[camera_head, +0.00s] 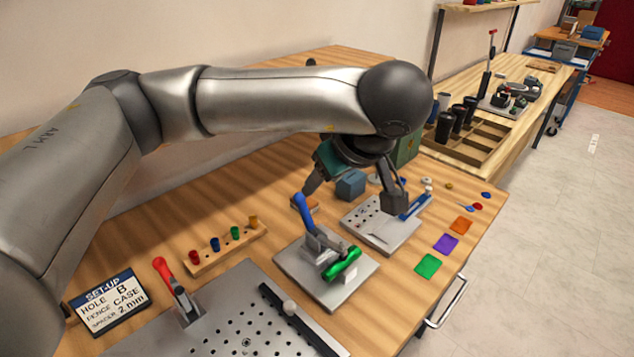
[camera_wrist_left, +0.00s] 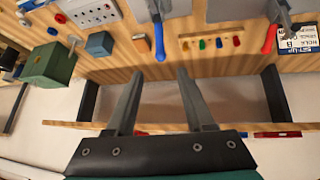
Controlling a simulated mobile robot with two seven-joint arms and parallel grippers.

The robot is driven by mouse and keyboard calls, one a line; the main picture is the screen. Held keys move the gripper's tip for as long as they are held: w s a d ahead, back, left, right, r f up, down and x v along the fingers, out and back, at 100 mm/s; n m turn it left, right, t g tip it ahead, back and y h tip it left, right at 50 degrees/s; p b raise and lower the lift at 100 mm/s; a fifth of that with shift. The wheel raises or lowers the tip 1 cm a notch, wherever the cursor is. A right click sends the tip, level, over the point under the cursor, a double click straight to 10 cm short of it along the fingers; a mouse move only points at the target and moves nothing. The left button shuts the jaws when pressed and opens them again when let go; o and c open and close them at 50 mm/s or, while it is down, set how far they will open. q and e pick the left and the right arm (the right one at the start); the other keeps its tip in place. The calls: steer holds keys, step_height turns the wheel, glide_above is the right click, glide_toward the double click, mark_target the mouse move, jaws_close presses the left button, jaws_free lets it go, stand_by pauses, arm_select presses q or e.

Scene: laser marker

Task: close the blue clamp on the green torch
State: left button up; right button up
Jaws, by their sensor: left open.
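The blue clamp (camera_head: 304,215) stands on a grey plate (camera_head: 300,275) with its blue handle raised and leaning up to the left. The green torch (camera_head: 343,265) lies at the clamp's front right on the same plate. My left gripper (camera_head: 348,204) is open and empty, above and behind the plate, with its fingers spread and apart from the handle. In the left wrist view the blue handle (camera_wrist_left: 159,42) shows beyond the open fingers (camera_wrist_left: 160,72); the torch cannot be made out there. My right gripper is not in view.
A red-handled clamp (camera_head: 163,270) stands on a perforated plate at the front left. A wooden rack (camera_head: 225,252) of coloured pegs lies left of the blue clamp. A blue box (camera_head: 351,184) and another grey plate (camera_head: 385,236) are near the gripper. Coloured squares lie near the right edge.

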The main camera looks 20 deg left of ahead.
arm_select(q)
steer(key=shift+s+d+r, duration=0.2)
steer(key=shift+r, duration=0.2)
